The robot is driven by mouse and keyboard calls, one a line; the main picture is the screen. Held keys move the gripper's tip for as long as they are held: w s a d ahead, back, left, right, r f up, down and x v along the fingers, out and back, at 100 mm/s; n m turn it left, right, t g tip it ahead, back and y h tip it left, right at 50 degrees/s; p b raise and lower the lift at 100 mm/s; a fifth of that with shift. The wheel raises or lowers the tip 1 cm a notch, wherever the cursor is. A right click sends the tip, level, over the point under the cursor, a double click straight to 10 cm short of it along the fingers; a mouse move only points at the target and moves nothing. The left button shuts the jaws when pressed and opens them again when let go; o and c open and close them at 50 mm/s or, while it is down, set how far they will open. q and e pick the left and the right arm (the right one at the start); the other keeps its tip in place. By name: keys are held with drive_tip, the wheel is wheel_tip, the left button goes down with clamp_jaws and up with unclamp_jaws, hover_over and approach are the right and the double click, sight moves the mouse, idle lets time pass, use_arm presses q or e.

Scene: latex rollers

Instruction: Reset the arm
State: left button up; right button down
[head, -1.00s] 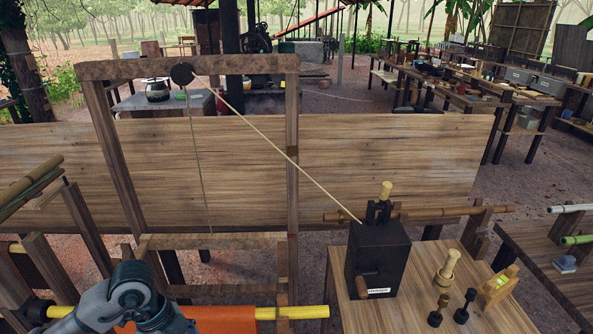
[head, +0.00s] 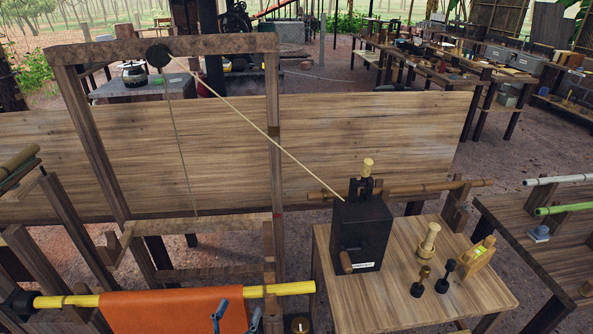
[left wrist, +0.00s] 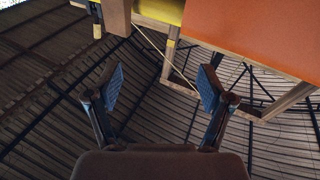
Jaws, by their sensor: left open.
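My left gripper (head: 236,317) shows at the bottom edge of the head view, in front of an orange sheet (head: 175,310) that hangs over a yellow pole (head: 265,291). Only its fingertips show there. In the left wrist view the gripper (left wrist: 160,90) is open, with its two blue-padded fingers apart and nothing between them. The orange sheet (left wrist: 255,35) and a bit of yellow pole (left wrist: 160,10) are above the fingers in that view, apart from them. My right gripper is not in view.
A black box with a crank (head: 361,235) stands on a wooden table (head: 400,300) at right, with small wooden and dark pegs beside it. A rope (head: 250,120) runs from the box to a pulley (head: 158,55) on a wooden frame (head: 275,150). Another table (head: 510,225) is at far right.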

use_arm(q)
drive_tip(key=s+a+f+n+g+y, duration=0.1)
drive_tip(key=s+a+f+g+y, duration=0.25)
drive_tip(key=f, duration=0.65)
drive_tip(key=s+a+f+n+g+y, duration=0.1)
drive_tip(key=s+a+f+g+y, duration=0.25)
drive_tip(key=f, duration=0.55)
drive_tip(key=s+f+m+g+h, duration=0.1)
drive_tip(key=s+f+g, duration=0.45)
drive_tip(key=s, duration=0.45)
drive_tip(key=s+f+g, duration=0.4)
drive_tip(key=s+f, duration=0.3)
drive_tip(key=s, duration=0.4)
drive_tip(key=s+f+p, duration=0.3)
drive_tip(key=f+p, duration=0.2)
drive_tip(key=f, duration=1.6)
drive_tip(key=shift+a+f+m+g+p, duration=0.25)
drive_tip(key=shift+a+m+g+p, duration=0.05)
drive_tip(key=shift+a+g, duration=0.15)
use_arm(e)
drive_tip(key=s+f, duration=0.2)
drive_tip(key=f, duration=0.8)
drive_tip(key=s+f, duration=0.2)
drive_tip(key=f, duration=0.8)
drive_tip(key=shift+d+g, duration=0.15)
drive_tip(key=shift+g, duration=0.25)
use_arm(q)
drive_tip(key=shift+s, duration=0.1)
